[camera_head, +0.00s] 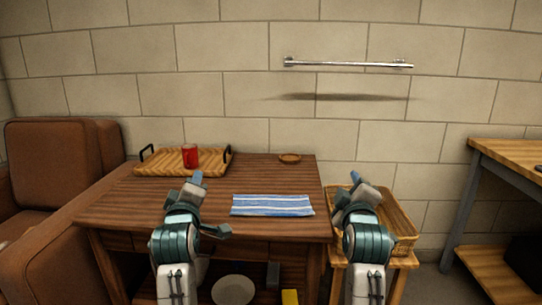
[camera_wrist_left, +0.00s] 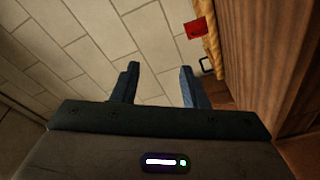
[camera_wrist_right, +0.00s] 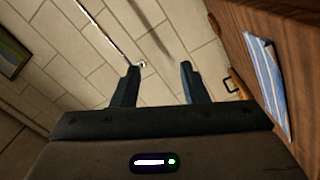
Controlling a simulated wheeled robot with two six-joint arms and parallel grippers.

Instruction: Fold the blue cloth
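The blue cloth (camera_head: 272,205) has blue and white stripes and lies flat on the wooden table, between my two grippers in the head view. It also shows at the right of the right wrist view (camera_wrist_right: 267,80). My left gripper (camera_head: 196,178) is raised over the table to the left of the cloth; its fingers stand apart and empty in the left wrist view (camera_wrist_left: 158,85). My right gripper (camera_head: 356,178) is raised to the right of the cloth, past the table's right edge. Its fingers are apart and empty in the right wrist view (camera_wrist_right: 158,85).
A small round coaster (camera_head: 289,158) lies at the back. A wicker basket (camera_head: 402,222) stands right of the table (camera_head: 262,178). A metal rail (camera_head: 348,65) is on the wall.

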